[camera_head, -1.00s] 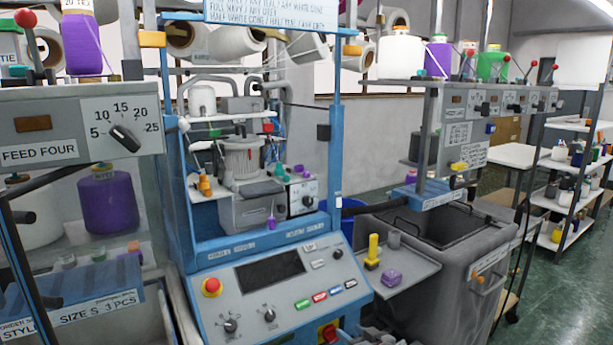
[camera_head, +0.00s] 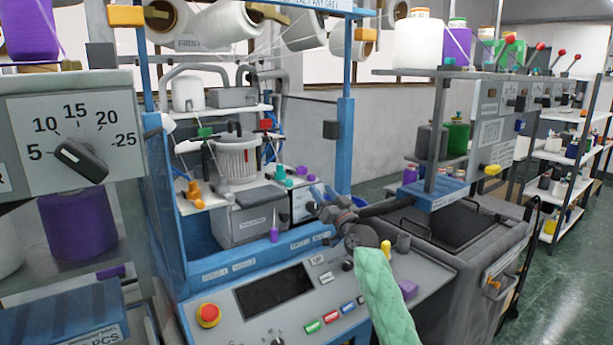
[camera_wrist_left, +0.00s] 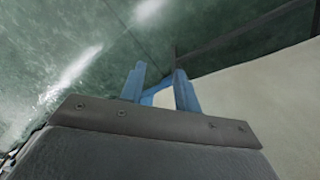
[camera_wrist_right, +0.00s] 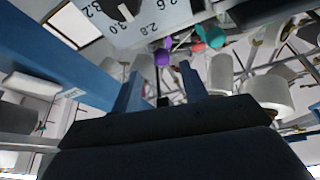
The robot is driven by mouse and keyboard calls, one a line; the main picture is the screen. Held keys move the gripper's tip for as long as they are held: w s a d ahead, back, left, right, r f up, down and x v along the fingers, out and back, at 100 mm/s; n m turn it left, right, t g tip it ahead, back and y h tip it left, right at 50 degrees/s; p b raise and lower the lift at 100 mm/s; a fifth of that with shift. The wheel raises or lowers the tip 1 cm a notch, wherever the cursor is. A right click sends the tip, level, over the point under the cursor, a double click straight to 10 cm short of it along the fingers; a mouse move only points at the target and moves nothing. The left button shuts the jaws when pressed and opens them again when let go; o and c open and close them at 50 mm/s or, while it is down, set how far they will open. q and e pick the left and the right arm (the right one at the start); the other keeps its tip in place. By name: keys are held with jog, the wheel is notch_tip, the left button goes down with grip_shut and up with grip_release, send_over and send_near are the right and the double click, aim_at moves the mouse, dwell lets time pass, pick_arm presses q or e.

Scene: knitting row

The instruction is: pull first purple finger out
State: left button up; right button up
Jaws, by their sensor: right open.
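A small purple finger (camera_head: 274,232) stands up at the front ledge of the blue knitting machine (camera_head: 346,150). More small purple pieces (camera_head: 302,170) sit by teal ones on the machine's right side. My right gripper (camera_head: 317,203) is in front of that side, by the dial box, and its tips are small and dark here. In the right wrist view its two fingers (camera_wrist_right: 163,85) are apart and empty, with a purple piece (camera_wrist_right: 161,57) beyond them. My left gripper (camera_wrist_left: 159,88) shows only in its wrist view, fingers apart, over the green floor.
The control panel (camera_head: 262,290) with a red stop button (camera_head: 208,315) lies below the machine opening. Blue frame posts (camera_head: 346,120) bound the opening. A grey bin (camera_head: 470,250) stands at right. A feed dial panel (camera_head: 75,140) is close at left.

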aim_at(313, 179)
jog(key=shift+w+a+r, duration=0.15)
jog(key=shift+w+r, duration=0.05)
jog(key=shift+r, duration=0.3)
jog(key=x, duration=0.1)
jog(key=p+x, duration=0.1)
jog(key=x, duration=0.1)
jog(key=p+x, duration=0.1)
jog(key=x, duration=0.1)
jog(key=shift+a+f, duration=0.15)
jog(key=shift+f, duration=0.2)
jog(key=shift+w+a+r, duration=0.2)
jog(key=shift+w+r, duration=0.15)
jog(key=shift+w, duration=0.05)
pick_arm(q)
notch_tip(313, 179, down, 7)
jog(key=s, duration=0.3)
jog(key=shift+a+f, duration=0.15)
pick_arm(e)
jog(key=shift+w+a, duration=0.1)
jog(key=shift+w, duration=0.05)
pick_arm(q)
jog(key=shift+w, duration=0.1)
pick_arm(e)
jog(key=shift+f, duration=0.1)
grip_shut()
